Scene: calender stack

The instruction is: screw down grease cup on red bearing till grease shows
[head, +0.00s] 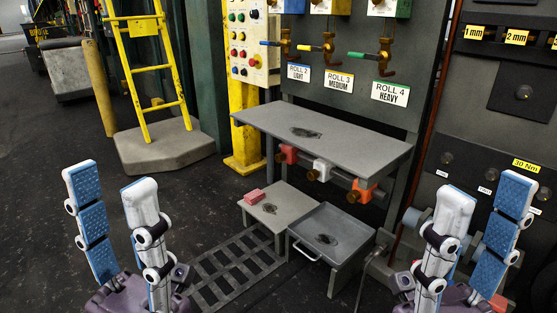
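Under the front edge of the grey table sits a row of small bearing blocks, each with a brownish round cup low on its left side. The red bearing (289,152) is leftmost, and its grease cup (281,158) is small and partly in shadow. I cannot tell whether any grease shows. The white bearing (322,168) is in the middle and the orange bearing (367,187) at the right. My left gripper (110,180) is open and empty at the lower left, well apart from the bearings. My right gripper (486,192) is open and empty at the lower right.
The grey table (330,142) overhangs the bearings. Below stand a low stool (290,207) with a red block (255,196) and a grey tray (345,225). A floor grate (235,268) lies in front. A yellow ladder (150,70) stands at the left on a platform.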

